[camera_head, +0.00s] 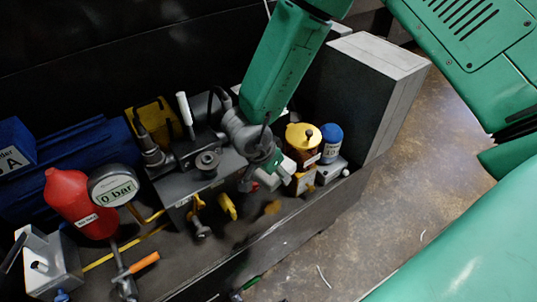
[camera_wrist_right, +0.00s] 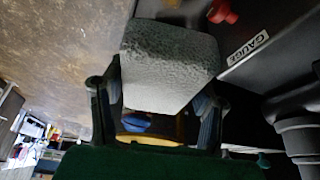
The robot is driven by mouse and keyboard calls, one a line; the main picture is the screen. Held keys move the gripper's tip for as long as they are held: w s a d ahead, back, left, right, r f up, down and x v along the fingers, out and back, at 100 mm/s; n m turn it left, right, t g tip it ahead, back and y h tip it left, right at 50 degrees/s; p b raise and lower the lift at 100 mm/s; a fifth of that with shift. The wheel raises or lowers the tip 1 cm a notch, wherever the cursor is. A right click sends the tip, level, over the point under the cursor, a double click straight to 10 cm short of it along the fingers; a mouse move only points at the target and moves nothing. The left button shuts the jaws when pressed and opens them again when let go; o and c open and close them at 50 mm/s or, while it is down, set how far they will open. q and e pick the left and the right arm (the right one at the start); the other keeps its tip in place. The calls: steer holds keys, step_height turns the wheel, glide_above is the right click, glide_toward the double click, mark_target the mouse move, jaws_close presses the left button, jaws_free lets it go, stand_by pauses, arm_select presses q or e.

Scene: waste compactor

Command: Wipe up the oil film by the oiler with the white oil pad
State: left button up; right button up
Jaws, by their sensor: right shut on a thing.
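My right gripper (camera_head: 262,152) comes down from the top of the head view, close to the left of the oiler. It is shut on the white oil pad (camera_wrist_right: 170,65), a pale rough block between its fingers in the wrist view. In the head view the pad is mostly hidden by the gripper. The oiler (camera_head: 303,142) has a yellow cap and an amber body. A small amber patch, apparently the oil film (camera_head: 272,207), lies on the dark deck just in front of the oiler and gripper. The pad appears above and apart from it. My left gripper is not in view.
A blue-capped container (camera_head: 331,138) stands right of the oiler, beside a grey box (camera_head: 375,75). A gauge (camera_head: 114,188) and a red bottle (camera_head: 75,203) are farther left. The deck's raised front edge (camera_head: 268,240) runs below.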

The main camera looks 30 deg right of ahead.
step_height(320, 180, down, 3)
steer(key=shift+w+d+m+g+b, duration=0.15)
steer(key=shift+m+g+b, duration=0.25)
steer(key=shift+m, duration=0.5)
steer(key=shift+a+r, duration=0.1)
steer(key=shift+a, duration=0.25)
steer(key=shift+d+p, duration=0.3)
steer(key=shift+p, duration=0.35)
steer(key=b, duration=0.4)
glide_above(276, 207)
steer(key=f, duration=0.6)
steer(key=a+f, duration=0.1)
steer(key=f, duration=0.3)
steer(key=shift+f, duration=0.1)
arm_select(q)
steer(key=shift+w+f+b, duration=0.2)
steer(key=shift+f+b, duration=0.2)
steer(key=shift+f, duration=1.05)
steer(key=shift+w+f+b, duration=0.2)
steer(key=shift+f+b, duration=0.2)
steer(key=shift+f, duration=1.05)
arm_select(e)
steer(key=shift+f, duration=1.35)
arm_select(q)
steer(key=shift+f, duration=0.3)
arm_select(e)
steer(key=shift+f, duration=0.55)
